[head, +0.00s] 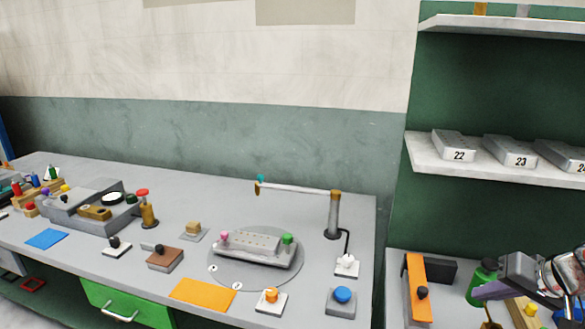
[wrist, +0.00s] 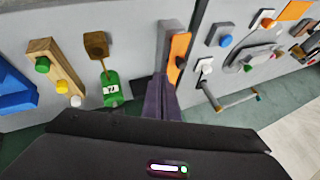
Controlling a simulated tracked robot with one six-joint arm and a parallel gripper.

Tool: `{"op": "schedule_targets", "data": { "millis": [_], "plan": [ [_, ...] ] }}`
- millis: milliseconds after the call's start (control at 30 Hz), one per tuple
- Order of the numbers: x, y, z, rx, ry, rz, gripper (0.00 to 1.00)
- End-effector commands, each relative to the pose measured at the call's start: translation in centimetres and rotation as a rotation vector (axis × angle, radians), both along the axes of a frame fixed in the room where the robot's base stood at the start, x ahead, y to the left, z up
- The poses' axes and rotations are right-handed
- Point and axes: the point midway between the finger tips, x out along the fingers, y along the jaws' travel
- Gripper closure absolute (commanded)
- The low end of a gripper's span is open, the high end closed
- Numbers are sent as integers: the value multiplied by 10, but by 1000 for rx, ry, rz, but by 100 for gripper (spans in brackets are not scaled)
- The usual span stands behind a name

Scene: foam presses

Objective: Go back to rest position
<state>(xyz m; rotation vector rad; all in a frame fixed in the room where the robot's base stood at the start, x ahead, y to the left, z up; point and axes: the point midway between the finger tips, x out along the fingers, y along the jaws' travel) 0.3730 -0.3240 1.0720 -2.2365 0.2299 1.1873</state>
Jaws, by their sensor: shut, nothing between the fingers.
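My gripper (head: 480,294) is at the lower right of the head view, over the right-hand bench. In the wrist view its purple fingers (wrist: 160,85) are together, with nothing between them. The fingers point toward the bench beside a grey block with an orange face and a dark knob (wrist: 178,55). This block also shows in the head view (head: 416,280), left of my gripper.
A wooden block with coloured knobs (wrist: 55,66) and a blue object (wrist: 14,90) lie beyond the bottle. The main bench holds a round plate with a press mould (head: 256,248), a post with a swing arm (head: 333,215) and several buttons. Shelves with numbered metal moulds (head: 519,151) are above.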

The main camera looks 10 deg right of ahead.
Motion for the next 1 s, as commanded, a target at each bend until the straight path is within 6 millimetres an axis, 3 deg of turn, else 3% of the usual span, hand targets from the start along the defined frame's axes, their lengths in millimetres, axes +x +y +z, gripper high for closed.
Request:
{"op": "schedule_targets", "data": {
  "millis": [167,500,1000],
  "plan": [
    [7,29,4,-15,25,40,100],
    [12,128,12,-80,113,168,100],
    [-19,244,16,-232,172,324,100]
  ]
}}
